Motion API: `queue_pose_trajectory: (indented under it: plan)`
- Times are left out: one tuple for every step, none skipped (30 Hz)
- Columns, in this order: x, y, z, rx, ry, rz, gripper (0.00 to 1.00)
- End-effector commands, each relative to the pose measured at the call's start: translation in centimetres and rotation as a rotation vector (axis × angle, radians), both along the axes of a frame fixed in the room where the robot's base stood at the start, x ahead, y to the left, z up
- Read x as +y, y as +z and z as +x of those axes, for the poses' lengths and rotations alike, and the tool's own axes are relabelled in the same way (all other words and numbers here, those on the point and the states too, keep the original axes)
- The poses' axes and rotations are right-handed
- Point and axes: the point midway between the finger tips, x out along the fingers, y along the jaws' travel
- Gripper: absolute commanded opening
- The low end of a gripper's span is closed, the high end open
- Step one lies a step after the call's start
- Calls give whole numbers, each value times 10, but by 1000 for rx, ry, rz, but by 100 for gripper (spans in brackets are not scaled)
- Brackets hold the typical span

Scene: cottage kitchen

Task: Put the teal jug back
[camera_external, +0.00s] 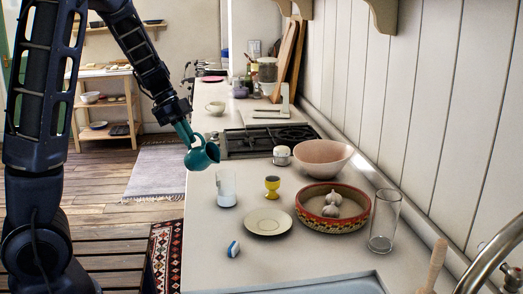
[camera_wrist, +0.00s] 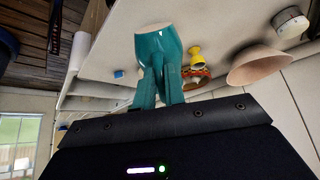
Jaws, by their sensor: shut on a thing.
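Which part of the jug the fingers hold is not clear. The counter (camera_external: 200,255) lies below and to the right of the jug.
A painted bowl (camera_external: 318,222) with garlic, a pink bowl (camera_external: 312,158) and a tall glass (camera_external: 384,222) stand right. The stove (camera_external: 268,140) lies behind.

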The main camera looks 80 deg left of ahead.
Motion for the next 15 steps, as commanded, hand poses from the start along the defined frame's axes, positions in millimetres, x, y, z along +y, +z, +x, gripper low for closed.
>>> queue_pose_trajectory:
  plan:
    - [0,0,0,-1,0,-1,0]
    - [0,0,0,-2,0,-1,0]
    - [0,0,0,-3,1,-3,0]
    - [1,-1,-1,-5,1,-4,0]
    - [1,-1,-1,-8,1,-6,0]
    - [1,-2,-1,-13,0,-11,0]
    - [1,-3,-2,-18,0,-14,0]
    - [1,-3,-2,-25,2,-19,0]
    - [2,-5,-3,-34,3,-27,0]
    - [3,-6,-4,-41,2,-31,0]
    - [3,-8,-4,-49,3,-38,0]
    - [3,-9,-5,-61,4,-47,0]
    - [4,-11,-6,-71,3,-53,0]
    - [4,-12,-6,-80,5,-59,0]
    - [4,-14,-6,-92,3,-69,0]
